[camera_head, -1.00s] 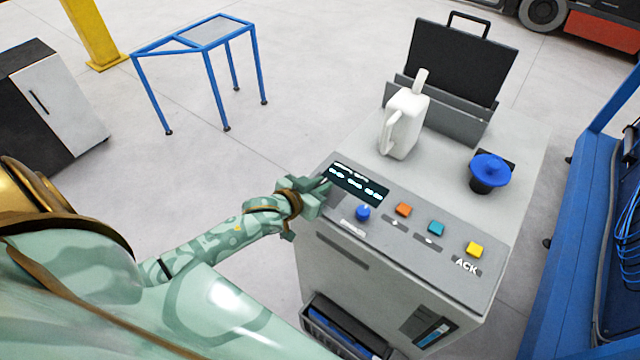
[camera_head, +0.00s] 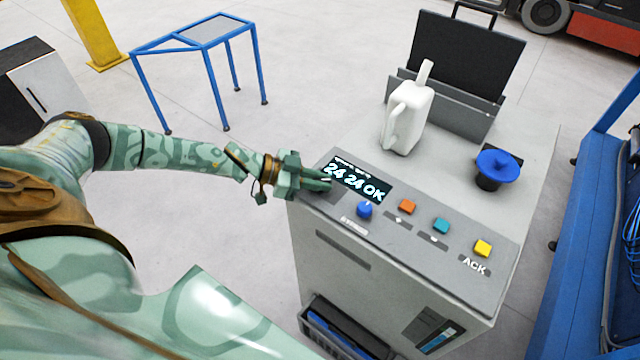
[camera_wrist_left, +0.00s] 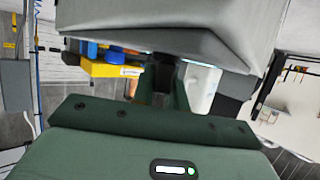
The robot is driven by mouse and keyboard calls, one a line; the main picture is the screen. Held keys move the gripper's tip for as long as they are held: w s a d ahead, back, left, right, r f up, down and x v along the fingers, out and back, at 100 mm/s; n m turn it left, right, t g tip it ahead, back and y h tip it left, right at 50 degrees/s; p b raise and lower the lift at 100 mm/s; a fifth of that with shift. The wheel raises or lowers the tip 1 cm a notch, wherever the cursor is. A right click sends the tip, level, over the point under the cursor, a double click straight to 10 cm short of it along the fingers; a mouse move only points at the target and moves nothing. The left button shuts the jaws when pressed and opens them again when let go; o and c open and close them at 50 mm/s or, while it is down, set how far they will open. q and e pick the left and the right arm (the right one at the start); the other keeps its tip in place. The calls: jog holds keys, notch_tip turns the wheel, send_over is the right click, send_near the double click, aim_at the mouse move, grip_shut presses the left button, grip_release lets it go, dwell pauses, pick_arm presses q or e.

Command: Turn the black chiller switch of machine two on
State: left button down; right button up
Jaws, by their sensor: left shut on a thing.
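The grey control panel of the machine (camera_head: 440,262) stands at the centre right in the head view. Its display (camera_head: 358,180) is lit and reads "24 24 OK". My left gripper (camera_head: 322,184) is at the panel's left end, beside the display, with its jaws shut on the black chiller switch. The switch is hidden by the fingers in the head view. In the left wrist view a small dark piece (camera_wrist_left: 163,72) shows between the jaws, mostly covered. My right gripper is not in view.
A blue knob (camera_head: 365,210) and orange (camera_head: 407,206), teal (camera_head: 441,226) and yellow (camera_head: 483,248) buttons sit right of the gripper. A blue-framed stand (camera_head: 208,60) is at the back left.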

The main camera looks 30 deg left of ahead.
pick_arm(q)
jog(key=shift+m+g+h, duration=0.6)
jog(key=shift+m+g, duration=0.4)
jog(key=shift+b, duration=0.3)
jog(key=c, duration=1.4)
grip_release()
jog(key=shift+w+d, duration=0.1)
jog(key=v, duration=1.6)
jog(key=shift+a, duration=0.3)
